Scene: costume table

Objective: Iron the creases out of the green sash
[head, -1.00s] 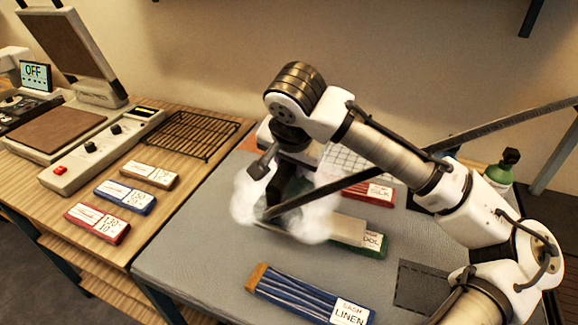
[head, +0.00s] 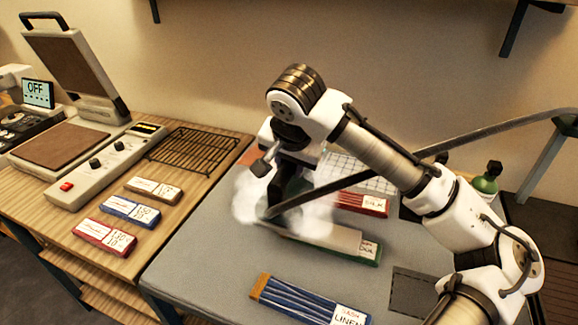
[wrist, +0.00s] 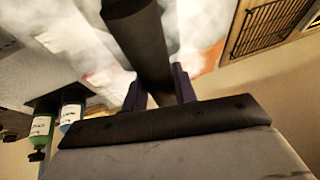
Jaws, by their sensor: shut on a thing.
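The green sash (head: 366,260) lies on the grey table, with its labelled end at the right; the label is hard to read. A pale strip (head: 343,238) lies along its top, and steam hides its left part. My gripper (head: 290,188) points down over that left part, inside the steam. In the wrist view its dark fingers (wrist: 160,88) are shut on a thick dark handle (wrist: 138,40), which appears to be the iron's. The iron's sole is hidden, so I cannot tell whether it touches the sash.
A blue sash (head: 305,300) labelled linen lies in front, and a red one (head: 362,203) behind. A dark hose (head: 490,130) runs to the right. A green bottle (head: 486,180) stands at the right. An open press (head: 65,145), a wire rack (head: 195,150) and several labelled blocks (head: 130,210) occupy the wooden table.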

